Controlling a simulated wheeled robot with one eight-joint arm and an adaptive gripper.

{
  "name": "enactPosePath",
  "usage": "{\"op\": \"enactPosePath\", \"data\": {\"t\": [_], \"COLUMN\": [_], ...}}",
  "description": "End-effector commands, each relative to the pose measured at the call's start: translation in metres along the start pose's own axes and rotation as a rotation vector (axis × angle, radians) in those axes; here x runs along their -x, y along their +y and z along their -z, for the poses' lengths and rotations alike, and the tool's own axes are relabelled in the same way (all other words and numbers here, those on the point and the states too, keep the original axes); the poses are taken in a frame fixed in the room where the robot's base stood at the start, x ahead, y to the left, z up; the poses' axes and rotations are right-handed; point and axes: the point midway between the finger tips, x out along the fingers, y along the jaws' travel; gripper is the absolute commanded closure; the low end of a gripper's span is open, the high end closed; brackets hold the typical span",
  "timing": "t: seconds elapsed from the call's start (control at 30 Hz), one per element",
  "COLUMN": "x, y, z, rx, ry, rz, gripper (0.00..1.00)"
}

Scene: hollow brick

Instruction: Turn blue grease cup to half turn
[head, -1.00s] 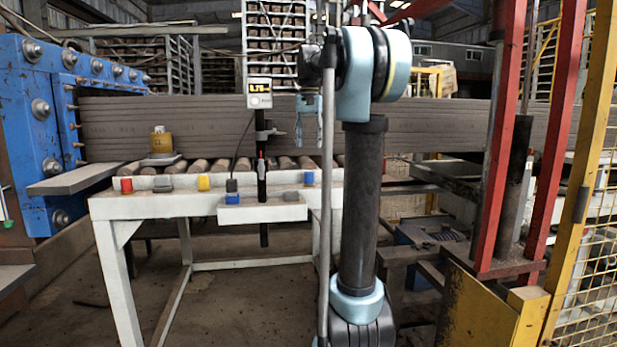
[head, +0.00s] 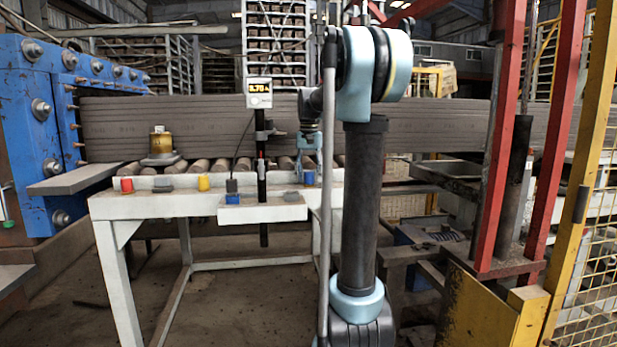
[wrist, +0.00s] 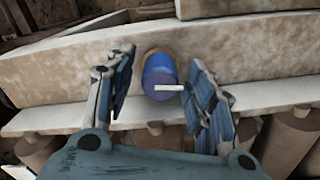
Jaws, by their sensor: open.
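The blue grease cup (wrist: 158,70) sits on the face of the pale frame rail, with an orange-brown ring behind its far end. A white bar (wrist: 168,88) on its near end points to the right in the wrist view. In the head view the cup (head: 309,178) is small at the right end of the rail, partly behind my fingers. My gripper (wrist: 160,75) is open, with one blue-grey finger on each side of the cup and visible gaps between. In the head view my gripper (head: 308,163) points down at the cup.
A red cup (head: 127,185) and a yellow cup (head: 203,183) sit along the same white rail (head: 105,205). A black post with a display (head: 259,93) stands left of my arm, above a small white tray (head: 262,212). Rollers (wrist: 290,140) lie behind the rail.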

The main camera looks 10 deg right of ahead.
Motion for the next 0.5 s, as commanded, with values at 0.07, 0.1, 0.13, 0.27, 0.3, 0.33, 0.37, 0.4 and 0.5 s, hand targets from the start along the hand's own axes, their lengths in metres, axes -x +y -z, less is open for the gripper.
{"op": "enactPosePath", "data": {"t": [0.07,0.1,0.13,0.27,0.3,0.33,0.37,0.4,0.5], "x": [-0.0001,0.0000,0.0000,0.0001,0.0002,0.0002,0.0002,0.0002,0.0002], "y": [0.0000,0.0000,0.0000,0.0000,0.0000,0.0000,0.0000,-0.0001,-0.0001], "z": [0.0000,0.0000,0.0000,0.0001,0.0001,0.0000,0.0000,0.0000,0.0000], "rx": [0.000,0.000,0.000,0.000,0.000,0.000,0.000,0.000,0.000], "ry": [0.000,0.000,0.000,0.000,0.000,0.000,0.000,0.000,0.000], "rz": [0.000,0.000,0.000,0.000,0.000,0.000,0.000,0.000,0.000], "gripper": [0.51,0.51,0.51,0.69,0.78,0.84,0.91,0.95,0.95]}}
